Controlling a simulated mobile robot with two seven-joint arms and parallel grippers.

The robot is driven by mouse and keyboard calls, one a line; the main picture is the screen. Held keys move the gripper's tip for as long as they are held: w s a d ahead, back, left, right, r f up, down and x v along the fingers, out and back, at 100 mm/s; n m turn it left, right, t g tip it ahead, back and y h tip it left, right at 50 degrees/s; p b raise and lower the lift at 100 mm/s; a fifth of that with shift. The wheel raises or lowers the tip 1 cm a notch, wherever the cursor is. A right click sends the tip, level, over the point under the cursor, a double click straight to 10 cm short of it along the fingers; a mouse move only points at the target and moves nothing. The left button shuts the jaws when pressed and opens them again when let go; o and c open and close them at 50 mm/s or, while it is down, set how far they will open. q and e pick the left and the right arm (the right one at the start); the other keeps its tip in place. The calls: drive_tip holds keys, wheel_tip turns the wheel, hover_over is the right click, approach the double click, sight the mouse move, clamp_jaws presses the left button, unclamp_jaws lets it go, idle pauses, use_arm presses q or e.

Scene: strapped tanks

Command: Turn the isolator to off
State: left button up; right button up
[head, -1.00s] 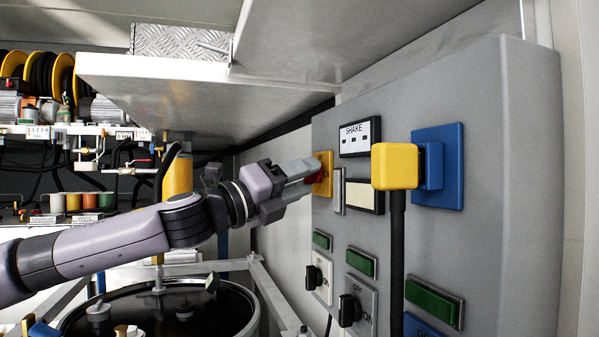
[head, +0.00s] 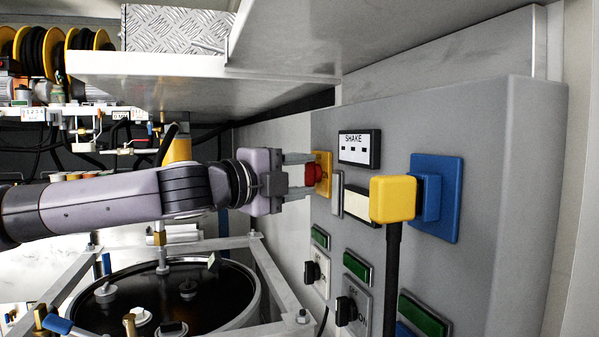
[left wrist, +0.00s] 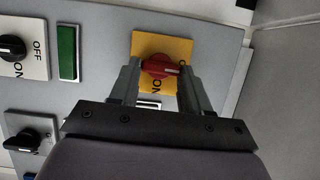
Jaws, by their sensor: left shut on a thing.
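The isolator is a red rotary knob (head: 313,174) on a yellow plate (head: 325,160), on the grey panel's left side in the head view. In the left wrist view the red knob (left wrist: 158,67) shows on its yellow plate (left wrist: 180,46), with a pale pointer mark towards the picture's right and partly hidden lettering below. My left gripper (head: 305,174) reaches in from the left, fingers one above the other. In the left wrist view my left gripper (left wrist: 157,72) is shut on the knob, one finger on each side. My right gripper is not in view.
The grey panel (head: 450,130) also carries a SHAKE box (head: 359,148), a yellow plug (head: 392,199) with a hanging black cable, green buttons and black rotary switches (head: 346,310). A metal shelf (head: 200,85) overhangs my arm. A dark round tank (head: 160,300) stands below.

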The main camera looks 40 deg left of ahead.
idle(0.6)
use_arm(q)
drive_tip(key=o, duration=1.1)
drive_tip(key=shift+c, duration=0.2)
drive_tip(key=shift+s+a+b, duration=0.1)
drive_tip(key=shift+s+b, duration=0.35)
drive_tip(key=shift+s, duration=0.65)
drive_tip(key=shift+s+a+b, duration=0.15)
drive_tip(key=shift+s+b, duration=0.1)
drive_tip(key=shift+s, duration=1)
drive_tip(key=shift+s+a+b, duration=0.1)
drive_tip(key=shift+s+b, duration=0.1)
drive_tip(key=shift+s, duration=1)
